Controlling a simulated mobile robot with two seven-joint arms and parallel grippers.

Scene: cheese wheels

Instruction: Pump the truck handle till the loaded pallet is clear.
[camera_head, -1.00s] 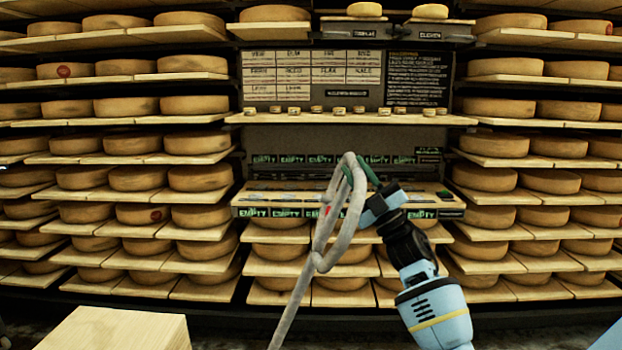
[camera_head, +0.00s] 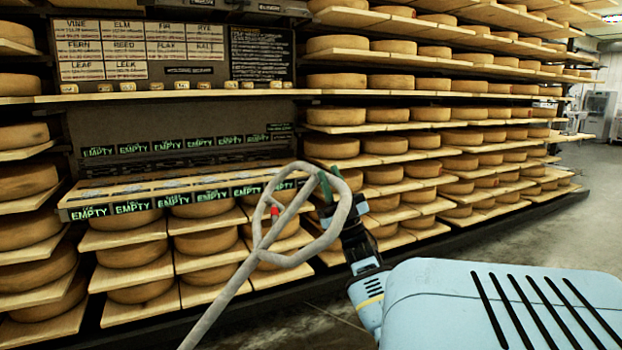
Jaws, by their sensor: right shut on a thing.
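The truck handle (camera_head: 245,268), a grey loop on a long shaft, rises from the bottom edge and leans up to the right. A small red part (camera_head: 275,211) shows inside its loop. My right gripper (camera_head: 331,184) has green fingers and is shut on the right side of the loop. My right arm, light blue and black, comes in from the lower right. My left gripper is not in view. The pallet, its load and the truck's forks are not in view.
Shelves (camera_head: 440,155) of cheese wheels line the wall and run away to the right. A board of name cards (camera_head: 140,48) hangs above a ledge with several "EMPTY" labels (camera_head: 132,207). Grey floor (camera_head: 560,240) is clear at the right.

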